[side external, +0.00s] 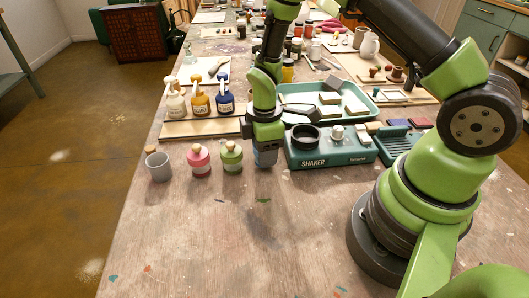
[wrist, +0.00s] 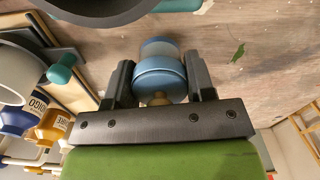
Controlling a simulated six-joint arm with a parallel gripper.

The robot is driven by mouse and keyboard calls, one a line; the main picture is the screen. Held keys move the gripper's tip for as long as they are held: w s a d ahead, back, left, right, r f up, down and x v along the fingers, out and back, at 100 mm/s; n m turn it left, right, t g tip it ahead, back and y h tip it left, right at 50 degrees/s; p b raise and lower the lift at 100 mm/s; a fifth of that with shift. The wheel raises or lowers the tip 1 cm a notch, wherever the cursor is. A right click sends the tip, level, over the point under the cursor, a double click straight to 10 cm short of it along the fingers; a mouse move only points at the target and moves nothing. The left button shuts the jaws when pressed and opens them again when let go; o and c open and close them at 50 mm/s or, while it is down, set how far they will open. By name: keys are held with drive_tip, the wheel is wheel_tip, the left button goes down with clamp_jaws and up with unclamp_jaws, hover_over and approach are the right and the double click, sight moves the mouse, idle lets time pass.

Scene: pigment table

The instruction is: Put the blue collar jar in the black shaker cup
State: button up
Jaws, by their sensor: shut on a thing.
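My gripper (side external: 265,138) points down in the side view and is shut on the blue collar jar (side external: 267,158). The jar stands upright between the fingers, near table level; I cannot tell whether it touches the table. In the wrist view, the two dark fingers of my gripper (wrist: 160,68) sit on either side of the jar's blue collar (wrist: 158,84). The black shaker cup (side external: 305,134) is set on the left of the teal shaker base (side external: 330,155), just right of my gripper. A dark rim, apparently the cup (wrist: 95,18), shows cut off at the wrist view's top left.
Left of my gripper stand a green-collar jar (side external: 231,158), a pink-collar jar (side external: 199,160) and a grey cork-topped pot (side external: 159,166). Pump bottles (side external: 200,103) stand on a board behind. A teal tray (side external: 322,92) lies behind the shaker. The front table is mostly clear.

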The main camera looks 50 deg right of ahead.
drive_tip(key=r, duration=0.6)
drive_tip(key=d+r, duration=0.1)
drive_tip(key=r, duration=0.1)
drive_tip(key=shift+s+r, duration=0.15)
drive_tip(key=shift+r, duration=0.25)
drive_tip(key=shift+s+d+f, duration=0.3)
drive_tip(key=shift+s+d, duration=0.5)
drive_tip(key=shift+d, duration=0.4)
drive_tip(key=shift+s+d+f, duration=0.35)
drive_tip(key=shift+s+d, duration=0.5)
drive_tip(key=shift+d, duration=0.4)
drive_tip(key=shift+s+d+f, duration=0.3)
drive_tip(key=shift+s+d, duration=0.5)
drive_tip(key=shift+d, duration=0.4)
drive_tip(key=shift+f, duration=0.2)
drive_tip(key=shift+f, duration=0.3)
drive_tip(key=shift+f, duration=0.6)
